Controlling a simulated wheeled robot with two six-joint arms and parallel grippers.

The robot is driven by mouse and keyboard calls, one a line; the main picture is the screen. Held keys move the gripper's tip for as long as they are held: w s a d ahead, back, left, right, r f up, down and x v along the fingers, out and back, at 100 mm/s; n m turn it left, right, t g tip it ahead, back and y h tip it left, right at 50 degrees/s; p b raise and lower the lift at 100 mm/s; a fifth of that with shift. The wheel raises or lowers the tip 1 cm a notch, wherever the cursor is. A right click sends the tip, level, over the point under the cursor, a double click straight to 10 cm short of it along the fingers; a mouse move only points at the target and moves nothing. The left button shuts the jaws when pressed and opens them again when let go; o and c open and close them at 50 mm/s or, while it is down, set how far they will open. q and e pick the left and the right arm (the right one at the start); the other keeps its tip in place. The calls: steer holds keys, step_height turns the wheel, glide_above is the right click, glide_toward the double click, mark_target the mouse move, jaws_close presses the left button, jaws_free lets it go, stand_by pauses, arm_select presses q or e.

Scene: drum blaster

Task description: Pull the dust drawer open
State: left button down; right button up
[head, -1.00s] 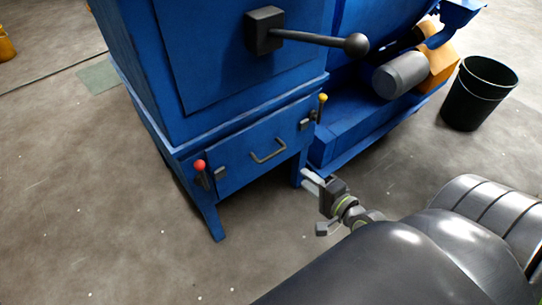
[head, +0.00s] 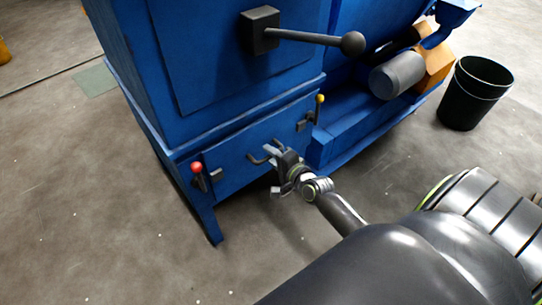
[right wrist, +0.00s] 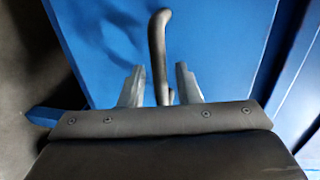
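The dust drawer (head: 232,156) is the blue front panel low on the blue machine, and it looks shut. Its dark bar handle (head: 257,159) is partly hidden behind my right gripper (head: 270,150) in the head view. In the right wrist view the handle (right wrist: 158,50) runs between the two grey fingers of my right gripper (right wrist: 160,88). The fingers are apart, with a gap on both sides of the handle. A red-knobbed latch (head: 198,172) is at the drawer's left and a yellow-knobbed latch (head: 317,108) at its right. My left gripper is not in view.
A long black lever with a ball end (head: 352,43) sticks out from the door above the drawer. A black bucket (head: 474,95) stands on the floor at the right. The floor in front of the drawer is clear apart from my arm.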

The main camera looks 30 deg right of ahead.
steer(key=shift+w, duration=0.15)
jaws_close()
stand_by(0.4)
